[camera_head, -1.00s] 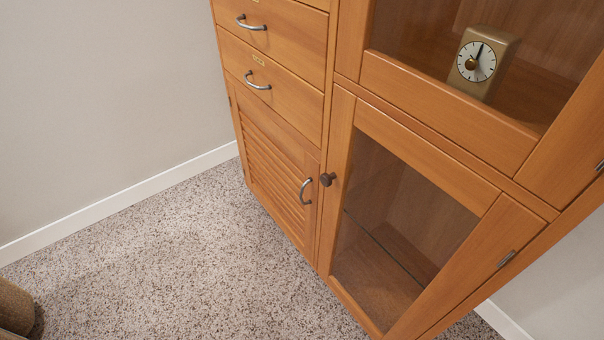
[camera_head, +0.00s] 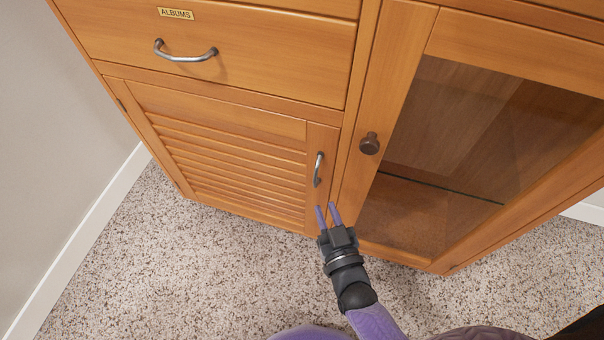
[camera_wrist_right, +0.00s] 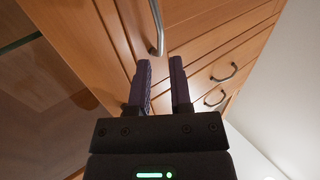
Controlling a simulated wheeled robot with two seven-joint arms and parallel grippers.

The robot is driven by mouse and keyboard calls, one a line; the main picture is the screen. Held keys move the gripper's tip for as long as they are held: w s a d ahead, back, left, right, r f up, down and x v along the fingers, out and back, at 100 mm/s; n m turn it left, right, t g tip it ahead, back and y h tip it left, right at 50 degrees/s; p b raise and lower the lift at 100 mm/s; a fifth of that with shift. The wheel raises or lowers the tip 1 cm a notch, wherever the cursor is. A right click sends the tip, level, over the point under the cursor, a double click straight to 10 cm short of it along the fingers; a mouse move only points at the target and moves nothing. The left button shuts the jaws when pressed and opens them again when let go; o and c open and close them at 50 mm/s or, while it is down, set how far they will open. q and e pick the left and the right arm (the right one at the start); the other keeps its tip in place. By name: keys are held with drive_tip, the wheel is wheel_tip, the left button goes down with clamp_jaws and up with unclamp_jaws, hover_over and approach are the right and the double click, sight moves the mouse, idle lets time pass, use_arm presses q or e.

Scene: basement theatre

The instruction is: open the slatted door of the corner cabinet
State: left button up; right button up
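The slatted door (camera_head: 230,165) of the wooden corner cabinet is shut, below a drawer. Its curved metal handle (camera_head: 318,169) is upright near the door's right edge, and it also shows in the right wrist view (camera_wrist_right: 157,28). My right gripper (camera_head: 326,207) is open and empty just below the handle in the head view, with its two purple fingers apart. In the right wrist view the fingertips (camera_wrist_right: 160,62) point toward the handle, which lies between and beyond them; I see no contact. My left gripper is not in view.
A glass-panelled door (camera_head: 465,150) with a dark round knob (camera_head: 370,143) is beside the slatted door on the right. A drawer (camera_head: 215,45) labelled ALBUMS with a metal pull (camera_head: 185,52) is above. Speckled floor (camera_head: 150,260) is clear in front.

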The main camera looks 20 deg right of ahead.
sight(316, 182)
drive_tip(key=w+b, duration=0.1)
drive_tip(key=w, duration=0.1)
drive_tip(key=w+b, duration=0.1)
drive_tip(key=w, duration=0.2)
drive_tip(key=w+b, duration=0.1)
drive_tip(key=w, duration=0.1)
drive_tip(key=shift+w+d+f, duration=0.1)
drive_tip(key=shift+w+f, duration=0.1)
drive_tip(key=shift+f, duration=0.05)
drive_tip(key=shift+w, duration=0.35)
drive_tip(key=shift+w+r, duration=0.15)
clamp_jaws()
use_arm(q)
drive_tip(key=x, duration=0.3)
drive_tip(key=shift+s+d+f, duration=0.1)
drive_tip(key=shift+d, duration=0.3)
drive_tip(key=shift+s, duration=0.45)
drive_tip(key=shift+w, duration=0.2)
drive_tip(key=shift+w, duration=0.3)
